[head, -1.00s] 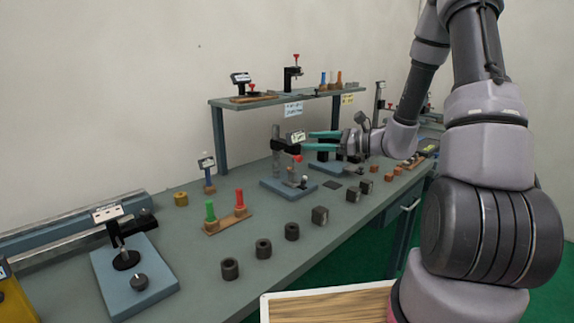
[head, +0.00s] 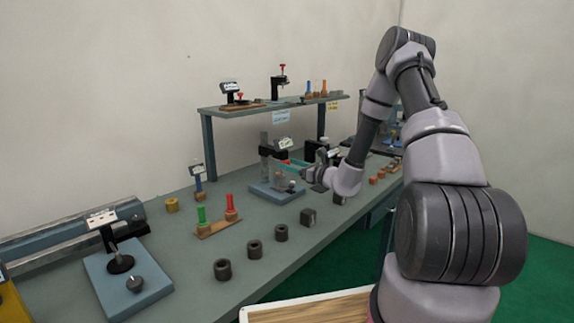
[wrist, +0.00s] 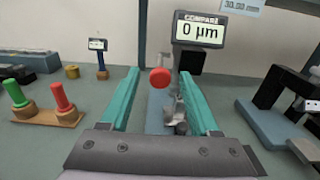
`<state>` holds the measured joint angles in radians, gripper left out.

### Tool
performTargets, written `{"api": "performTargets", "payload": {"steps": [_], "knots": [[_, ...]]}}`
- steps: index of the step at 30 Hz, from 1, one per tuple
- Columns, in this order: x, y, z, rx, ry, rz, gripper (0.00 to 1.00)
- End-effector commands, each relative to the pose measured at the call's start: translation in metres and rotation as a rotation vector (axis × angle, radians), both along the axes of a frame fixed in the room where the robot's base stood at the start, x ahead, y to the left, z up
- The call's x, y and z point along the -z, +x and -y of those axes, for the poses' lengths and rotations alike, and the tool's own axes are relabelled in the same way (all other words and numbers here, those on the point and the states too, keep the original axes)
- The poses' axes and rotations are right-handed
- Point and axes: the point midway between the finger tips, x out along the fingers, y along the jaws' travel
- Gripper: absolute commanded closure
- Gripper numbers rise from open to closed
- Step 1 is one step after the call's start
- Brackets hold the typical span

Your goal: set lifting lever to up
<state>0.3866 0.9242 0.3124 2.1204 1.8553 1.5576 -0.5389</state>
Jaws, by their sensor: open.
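The comparator stand has a display (wrist: 201,31) reading 0 µm and a blue base (head: 262,192). A lever's round red knob (wrist: 160,78) stands out from it toward me in the wrist view; I take this as the lifting lever. In the head view the knob (head: 284,160) is small beside my fingers. My gripper (wrist: 160,74) is open, with one teal finger on each side of the knob and gaps on both sides. In the head view my gripper (head: 292,163) is at the stand's right side. The lever's arm behind the knob is mostly hidden.
A wooden holder with a green plug (wrist: 15,93) and a red plug (wrist: 62,97) stands to the left. A dark frame on a blue base (wrist: 268,125) stands close on the right. Several dark rings and blocks line the bench front. A shelf (head: 240,110) stands behind.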

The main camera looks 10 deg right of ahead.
Motion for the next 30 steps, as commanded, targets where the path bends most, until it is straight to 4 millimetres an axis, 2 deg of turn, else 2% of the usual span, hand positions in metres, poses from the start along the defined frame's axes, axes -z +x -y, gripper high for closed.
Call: {"api": "performTargets", "payload": {"steps": [6,15,20,30], "knots": [[0.0,0.016,-0.011,0.0,0.0,0.0,0.37],[0.0,0.017,-0.012,0.001,0.001,-0.001,0.37],[0.0,0.017,-0.012,0.001,0.0,0.0,0.99],[0.0,0.017,-0.012,0.001,0.0,0.0,1.0]]}}
